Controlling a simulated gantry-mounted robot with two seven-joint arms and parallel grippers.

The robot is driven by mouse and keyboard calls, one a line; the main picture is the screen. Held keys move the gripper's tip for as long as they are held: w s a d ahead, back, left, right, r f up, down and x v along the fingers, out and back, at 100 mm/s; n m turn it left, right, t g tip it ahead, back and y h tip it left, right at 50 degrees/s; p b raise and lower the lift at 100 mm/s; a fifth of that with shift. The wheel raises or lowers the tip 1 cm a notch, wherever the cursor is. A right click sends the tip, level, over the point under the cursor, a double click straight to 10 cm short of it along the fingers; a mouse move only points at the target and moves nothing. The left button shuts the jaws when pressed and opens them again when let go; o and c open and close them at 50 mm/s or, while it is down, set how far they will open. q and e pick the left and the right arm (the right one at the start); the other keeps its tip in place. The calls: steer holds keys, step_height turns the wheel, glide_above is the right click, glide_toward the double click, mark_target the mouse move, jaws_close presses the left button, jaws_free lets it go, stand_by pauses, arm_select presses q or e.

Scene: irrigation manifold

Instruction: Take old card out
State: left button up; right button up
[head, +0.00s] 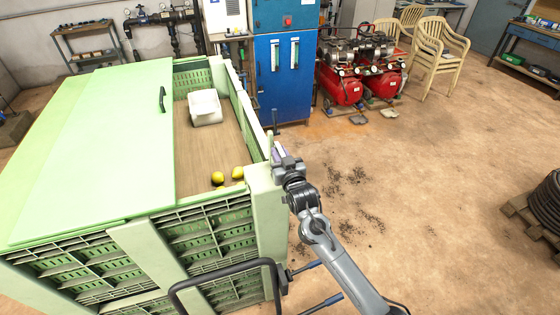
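A large green slatted crate (128,236) stands at the left with a pale green lid (95,150) over part of its top. My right gripper (280,156) is at the crate's right side, by the front right corner post (264,190). A small pale purple patch (278,150) shows at the fingertips; it may be a card, but it is too small to tell. I cannot see whether the fingers are open or shut on it. The crate's outer right face is mostly hidden from this angle. My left gripper is out of view.
Inside the crate are a white container (205,107) and yellow fruits (217,178). A black handle frame (225,271) stands at the crate's front. A blue cabinet (284,80) and red compressors (343,84) stand behind. The brown floor to the right is mostly clear.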

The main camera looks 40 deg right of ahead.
jaws_close()
